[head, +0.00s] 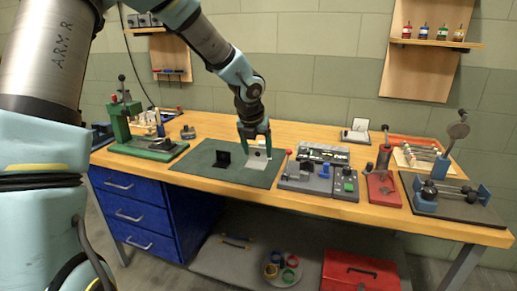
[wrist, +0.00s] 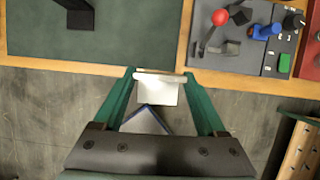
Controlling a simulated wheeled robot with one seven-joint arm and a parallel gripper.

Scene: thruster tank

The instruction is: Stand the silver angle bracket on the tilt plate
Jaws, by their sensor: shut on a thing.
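In the head view my gripper (head: 254,141) points down and is shut on the silver angle bracket (head: 257,160), a pale plate with a dark hole. The bracket shows against the right part of the dark green mat (head: 206,171); I cannot tell its height above the mat. In the wrist view my gripper (wrist: 160,80) has the silver bracket (wrist: 157,92) between its green fingertips. There the bracket shows below the mat's edge (wrist: 120,45), past the table's wooden border. I cannot tell for sure which thing is the tilt plate; a small stand with a pale plate (head: 356,134) is at the back.
A black bracket (head: 223,158) stands on the mat, left of the silver one. A grey control unit (head: 318,178) with a red-knobbed lever is close on the right, then a red clamp (head: 382,184). A green press (head: 121,117) stands at the left. The mat's front is clear.

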